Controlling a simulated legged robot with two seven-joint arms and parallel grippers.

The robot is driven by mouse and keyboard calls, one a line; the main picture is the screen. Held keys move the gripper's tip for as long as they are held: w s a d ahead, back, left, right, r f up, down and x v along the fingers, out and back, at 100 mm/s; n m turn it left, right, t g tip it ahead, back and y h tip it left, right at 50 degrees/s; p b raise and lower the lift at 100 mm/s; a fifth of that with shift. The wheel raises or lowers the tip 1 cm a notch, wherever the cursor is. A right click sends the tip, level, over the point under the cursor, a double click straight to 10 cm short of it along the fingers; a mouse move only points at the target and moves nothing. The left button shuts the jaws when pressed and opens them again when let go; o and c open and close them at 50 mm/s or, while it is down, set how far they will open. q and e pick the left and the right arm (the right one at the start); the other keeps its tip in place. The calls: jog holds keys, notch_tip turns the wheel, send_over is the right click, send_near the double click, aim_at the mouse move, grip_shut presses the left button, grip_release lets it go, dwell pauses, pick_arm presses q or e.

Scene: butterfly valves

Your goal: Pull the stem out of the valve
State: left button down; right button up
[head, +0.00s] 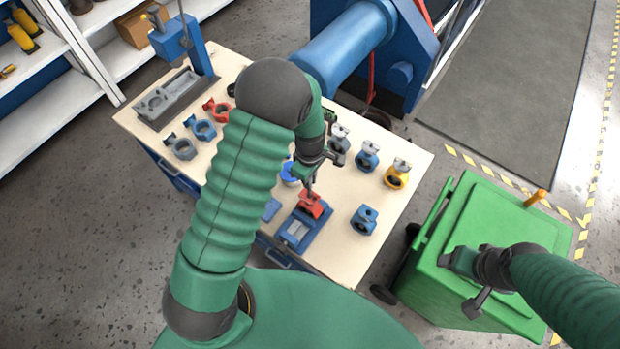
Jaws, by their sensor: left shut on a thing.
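A red butterfly valve (312,205) sits at a blue fixture (297,232) near the front edge of the workbench. My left gripper (310,182) comes down from above, right over this valve. It is shut on a thin grey part at the valve's top, which appears to be the stem. The fingers and arm hide much of this part, so I cannot tell how far it sits in the valve. My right gripper (470,282) is over the green bin at the right, away from the valves.
Blue, grey and yellow valves stand right on the wooden workbench (335,255), including a yellow one (397,174) and a blue one (364,219). Grey, blue and red valves stand left, near a grey tray (165,102). The green bin (440,285) stands beside the bench.

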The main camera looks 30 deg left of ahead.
pick_arm(q)
jog(key=shift+w+r, duration=0.1)
jog(key=shift+r, duration=0.3)
dwell(0.4)
jog(key=shift+r, duration=0.1)
notch_tip(320, 180, up, 3)
jog(key=p, duration=0.3)
notch_tip(320, 180, up, 3)
jog(key=p, duration=0.2)
jog(key=shift+p, duration=0.35)
jog(key=shift+f, duration=0.2)
